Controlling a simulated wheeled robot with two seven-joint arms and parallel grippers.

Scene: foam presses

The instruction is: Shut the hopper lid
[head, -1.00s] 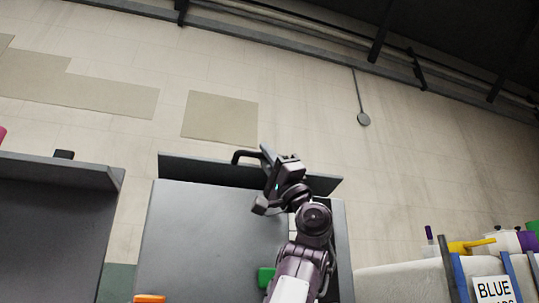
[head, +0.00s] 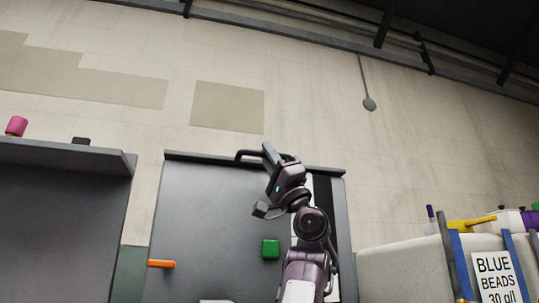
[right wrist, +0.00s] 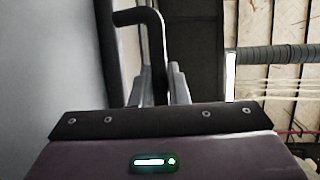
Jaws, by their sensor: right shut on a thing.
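The hopper lid (head: 208,157) shows in the head view as a thin dark edge along the top of the grey press (head: 205,215), seen nearly edge-on. I cannot tell whether it rests fully closed. Its black bent handle (head: 243,155) sticks up at the middle of the edge. My right gripper (head: 268,156) is shut on this handle, reaching up in front of the press. In the right wrist view, the handle (right wrist: 152,38) runs down between the two fingers (right wrist: 159,88). My left gripper is not in view.
A green button (head: 270,249) and an orange lever (head: 161,264) are on the press front. Another grey unit (head: 60,220) stands at left, with a pink knob (head: 16,126) on top. At right are a pale container (head: 405,268) and a "BLUE BEADS" sign (head: 496,275).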

